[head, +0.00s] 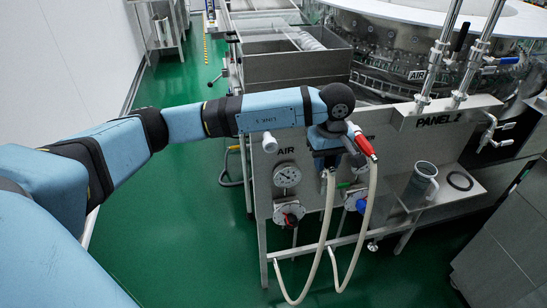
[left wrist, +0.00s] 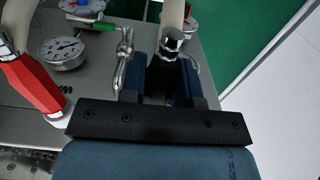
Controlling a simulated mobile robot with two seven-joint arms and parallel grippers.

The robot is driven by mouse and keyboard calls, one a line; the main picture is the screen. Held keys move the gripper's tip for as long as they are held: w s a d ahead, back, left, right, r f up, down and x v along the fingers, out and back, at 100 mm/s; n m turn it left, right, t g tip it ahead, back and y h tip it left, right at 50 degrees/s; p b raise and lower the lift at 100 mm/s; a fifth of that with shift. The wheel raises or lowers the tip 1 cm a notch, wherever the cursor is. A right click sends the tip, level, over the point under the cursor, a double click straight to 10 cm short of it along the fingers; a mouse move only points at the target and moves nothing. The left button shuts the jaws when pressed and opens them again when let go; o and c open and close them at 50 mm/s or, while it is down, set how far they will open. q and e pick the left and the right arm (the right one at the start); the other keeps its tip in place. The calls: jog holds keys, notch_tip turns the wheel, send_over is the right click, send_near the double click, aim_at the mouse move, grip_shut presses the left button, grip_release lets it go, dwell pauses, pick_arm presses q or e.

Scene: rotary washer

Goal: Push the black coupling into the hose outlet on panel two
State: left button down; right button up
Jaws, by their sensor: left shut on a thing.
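My left gripper (head: 326,163) points down in front of the steel panel (head: 262,190). In the left wrist view its blue fingers (left wrist: 163,78) are shut on the dark coupling (left wrist: 172,42) at the end of a beige hose (left wrist: 172,14). The hose (head: 328,215) hangs down from the gripper in a loop. A red coupling (head: 364,142) on a second beige hose sits just right of the gripper; it also shows in the left wrist view (left wrist: 33,84). My wrist hides the hose outlet, so I cannot tell whether the coupling touches it. My right gripper is not in view.
Pressure gauges (head: 287,176) and valves with red (head: 291,218) and blue (head: 361,205) parts stick out of the panel. A chrome fitting (left wrist: 123,58) stands close beside one finger. Green floor (head: 190,230) is open left.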

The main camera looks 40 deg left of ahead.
pick_arm(q)
jog(key=shift+f+b, duration=0.2)
jog(key=shift+b, duration=0.45)
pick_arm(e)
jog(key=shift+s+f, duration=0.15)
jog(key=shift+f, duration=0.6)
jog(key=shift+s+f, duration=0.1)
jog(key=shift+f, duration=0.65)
pick_arm(q)
jog(key=shift+w+a+b, duration=0.3)
jog(key=shift+w+a, duration=0.2)
jog(key=shift+a, duration=0.05)
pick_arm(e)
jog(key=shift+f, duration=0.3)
pick_arm(q)
jog(key=c, duration=0.8)
grip_release()
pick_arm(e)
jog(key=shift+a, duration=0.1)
pick_arm(q)
notch_tip(320, 180, up, 14)
jog(key=shift+r, duration=0.15)
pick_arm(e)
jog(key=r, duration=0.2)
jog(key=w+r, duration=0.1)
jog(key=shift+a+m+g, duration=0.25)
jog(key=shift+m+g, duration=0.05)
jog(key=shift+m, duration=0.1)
